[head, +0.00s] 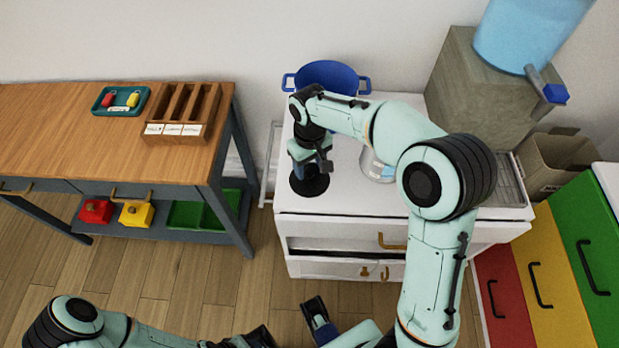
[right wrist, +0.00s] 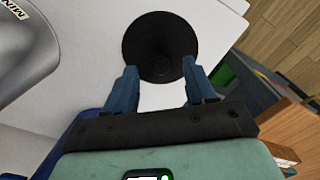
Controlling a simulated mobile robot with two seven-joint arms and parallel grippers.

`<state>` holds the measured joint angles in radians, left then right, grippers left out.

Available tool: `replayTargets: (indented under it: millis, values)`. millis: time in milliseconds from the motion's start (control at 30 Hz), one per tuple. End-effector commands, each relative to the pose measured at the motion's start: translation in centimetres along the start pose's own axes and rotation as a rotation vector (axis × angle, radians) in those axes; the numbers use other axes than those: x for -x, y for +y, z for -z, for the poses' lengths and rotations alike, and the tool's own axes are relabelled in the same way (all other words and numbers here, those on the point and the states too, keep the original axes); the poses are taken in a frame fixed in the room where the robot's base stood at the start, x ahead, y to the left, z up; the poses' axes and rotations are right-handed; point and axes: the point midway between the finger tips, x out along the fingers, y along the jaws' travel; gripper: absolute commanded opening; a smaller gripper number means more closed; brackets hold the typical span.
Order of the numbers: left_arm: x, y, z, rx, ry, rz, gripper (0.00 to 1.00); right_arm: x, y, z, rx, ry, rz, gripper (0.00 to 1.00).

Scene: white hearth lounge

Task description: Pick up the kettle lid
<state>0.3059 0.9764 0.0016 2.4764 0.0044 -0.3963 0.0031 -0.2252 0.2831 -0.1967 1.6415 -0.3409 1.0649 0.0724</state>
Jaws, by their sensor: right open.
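A black round piece that looks like the kettle lid (head: 310,185) lies on the white stove top (head: 345,203) at its front left. It also shows as a dark disc (right wrist: 160,38) in the right wrist view. My right gripper (head: 311,168) is above it, and in the right wrist view its fingers (right wrist: 161,88) are apart with nothing between them. The disc is just beyond the fingertips. The kettle (head: 376,164) stands to the right, partly hidden by my right arm. My left gripper (head: 318,312) is low at the bottom of the head view; its jaws are unclear.
A blue pot (head: 326,74) stands at the back of the stove. A wooden workbench (head: 60,128) with a slotted box (head: 181,112) is to the left. A blue water container (head: 520,35) on a block and coloured drawers (head: 545,270) are to the right.

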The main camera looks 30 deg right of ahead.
Motion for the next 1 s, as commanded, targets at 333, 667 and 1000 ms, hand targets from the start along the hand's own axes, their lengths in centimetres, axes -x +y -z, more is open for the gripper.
replayTargets:
  millis: [333,667,1000]
  values:
    - [-0.3,0.0,0.2,-0.001,0.007,-0.001,0.43,-2.7,0.0,0.0,-0.001,0.0,0.0,0.55]
    - [-0.3,0.0,0.2,-0.001,0.006,-0.001,0.43,-2.7,0.0,0.0,-0.001,0.0,0.0,0.0]
    - [-0.2,0.0,0.2,-0.001,0.006,-0.001,0.43,-2.3,0.0,0.0,-0.001,0.001,0.0,0.0]
